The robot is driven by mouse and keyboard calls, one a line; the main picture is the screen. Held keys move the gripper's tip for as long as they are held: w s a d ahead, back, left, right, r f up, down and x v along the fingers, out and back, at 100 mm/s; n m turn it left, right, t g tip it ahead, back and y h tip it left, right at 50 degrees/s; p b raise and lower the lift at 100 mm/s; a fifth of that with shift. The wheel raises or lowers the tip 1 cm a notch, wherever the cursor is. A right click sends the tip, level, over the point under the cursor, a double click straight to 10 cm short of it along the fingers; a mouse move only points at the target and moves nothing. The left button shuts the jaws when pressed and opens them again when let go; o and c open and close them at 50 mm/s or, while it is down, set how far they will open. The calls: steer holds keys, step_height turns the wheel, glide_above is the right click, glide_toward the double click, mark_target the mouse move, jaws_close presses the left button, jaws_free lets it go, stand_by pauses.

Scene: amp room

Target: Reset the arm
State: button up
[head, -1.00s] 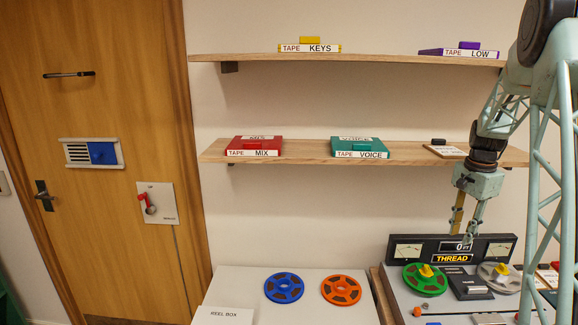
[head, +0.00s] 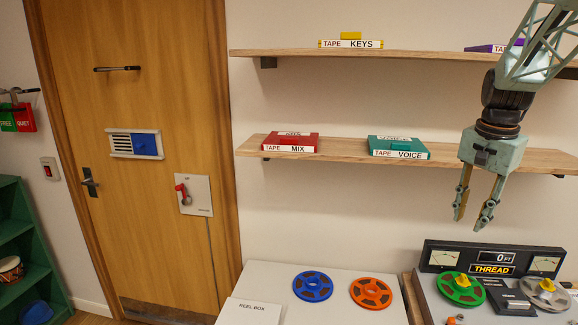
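My gripper (head: 469,221) hangs at the right of the head view, fingers pointing down. The machine's display reads "0 FT" and "THREAD". A green reel (head: 461,290) sits on its left side and a grey reel (head: 545,293) on its right. My arm comes in from the upper right and covers part of the shelves.
The middle shelf (head: 340,150) holds a red MIX tape (head: 290,143) and a teal VOICE tape (head: 398,148). The upper shelf holds a yellow KEYS tape (head: 351,42). Blue (head: 313,286) and orange (head: 372,293) reels lie on the white table. The door (head: 140,160) is at left.

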steer(key=s+a+r+n+t+b, duration=0.1)
steer(key=s+a+r+n, duration=0.25)
steer(key=s+a, duration=0.55)
steer(key=s+a+r+n+b, duration=0.1)
steer(key=s+a+r+n, duration=0.25)
steer(key=s+a, duration=0.6)
steer(key=s+a+f+n, duration=0.2)
steer(key=s+a, duration=0.4)
steer(key=s, duration=0.3)
steer(key=s+a+f+n+t+b, duration=0.1)
steer(key=s+a+f+n, duration=0.1)
steer(key=s+a, duration=0.5)
steer(key=shift+s+n+t+y, duration=0.35)
steer(key=shift+s+n, duration=0.35)
steer(key=shift+s, duration=0.5)
